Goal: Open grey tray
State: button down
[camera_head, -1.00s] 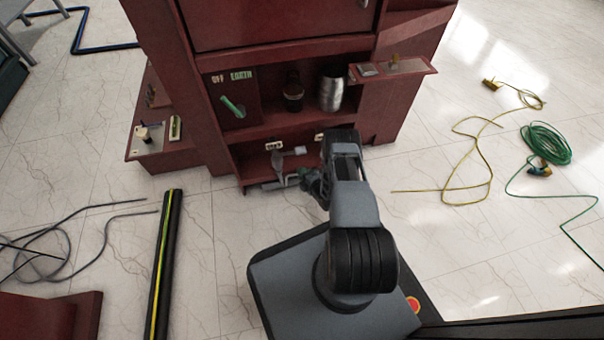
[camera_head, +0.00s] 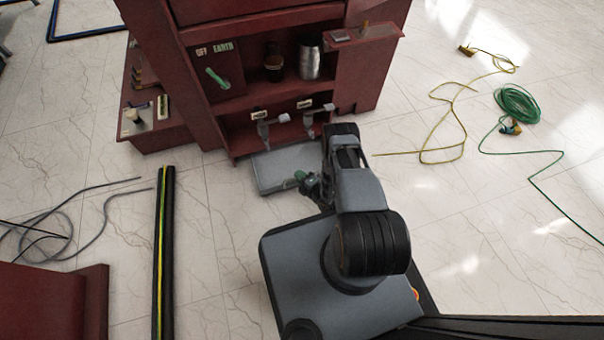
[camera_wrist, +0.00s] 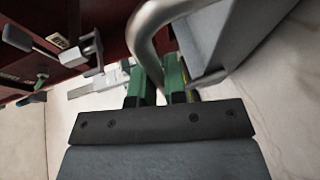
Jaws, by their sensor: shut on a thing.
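The grey tray (camera_head: 284,162) sticks out from the bottom of the dark red cabinet, low over the floor. Its grey body (camera_wrist: 222,42) and its curved metal handle (camera_wrist: 143,32) show in the wrist view. My gripper (camera_head: 304,181) is at the tray's front edge in the head view. Its green fingers (camera_wrist: 157,78) are closed around the handle bar. My arm hides the right part of the tray in the head view.
The cabinet (camera_head: 215,120) has two levers (camera_head: 264,130) above the tray and cups (camera_head: 310,60) on a shelf. A black-and-yellow pole (camera_head: 164,250) lies at the left. Green cable (camera_head: 518,102) and yellow cable (camera_head: 437,125) lie at the right. Tiled floor beside the tray is clear.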

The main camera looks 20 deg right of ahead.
jog(key=shift+s+a, duration=0.15)
jog(key=shift+s, duration=0.35)
jog(key=c, duration=1.2)
grip_release()
